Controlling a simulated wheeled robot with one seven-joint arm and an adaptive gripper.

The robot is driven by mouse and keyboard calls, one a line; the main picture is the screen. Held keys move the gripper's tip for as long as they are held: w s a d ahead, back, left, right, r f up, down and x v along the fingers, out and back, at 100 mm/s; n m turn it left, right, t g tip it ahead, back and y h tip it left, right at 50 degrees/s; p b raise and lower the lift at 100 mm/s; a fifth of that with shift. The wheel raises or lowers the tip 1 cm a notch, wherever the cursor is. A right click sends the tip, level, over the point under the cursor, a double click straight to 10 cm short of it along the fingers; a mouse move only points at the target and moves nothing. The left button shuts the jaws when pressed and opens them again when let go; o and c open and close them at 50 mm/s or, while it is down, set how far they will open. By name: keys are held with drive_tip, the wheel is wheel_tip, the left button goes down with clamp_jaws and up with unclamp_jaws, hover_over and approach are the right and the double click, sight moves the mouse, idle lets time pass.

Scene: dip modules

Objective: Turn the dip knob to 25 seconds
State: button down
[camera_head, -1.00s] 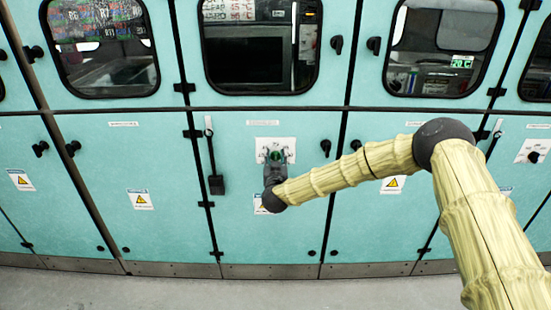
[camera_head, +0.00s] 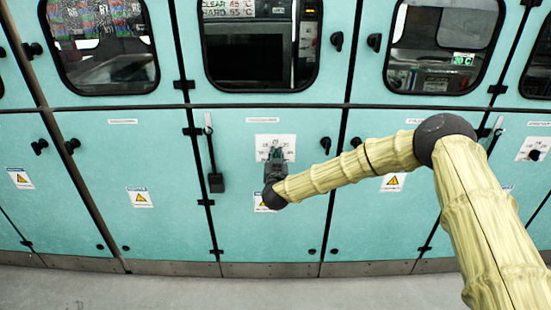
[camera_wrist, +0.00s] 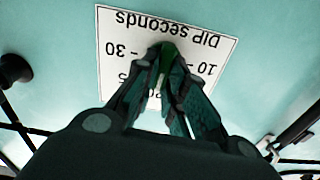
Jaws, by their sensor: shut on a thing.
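A white dial plate (camera_head: 289,141) is on the teal cabinet door, and it also shows in the wrist view (camera_wrist: 112,35), where it appears upside down. It reads "DIP seconds", with 10 and 30 visible and other numbers partly covered. In the head view my gripper (camera_head: 275,155) covers the knob and the lower middle of the plate. The knob's exact setting is hidden.
A windowed cabinet door (camera_head: 262,45) is above. The grey floor (camera_head: 200,290) in front is clear.

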drive_tip(key=shift+d+f+m+b, duration=0.15)
drive_tip(key=shift+d+m+b, duration=0.05)
drive_tip(key=shift+m+b, duration=1.6)
drive_tip(key=shift+d+f+m+b, duration=0.1)
drive_tip(key=shift+d+m+b, duration=0.1)
drive_tip(key=shift+m+b, duration=1.55)
drive_tip(key=shift+m, duration=0.55)
drive_tip(key=c, duration=1.5)
unclamp_jaws()
drive_tip(key=s, duration=1.2)
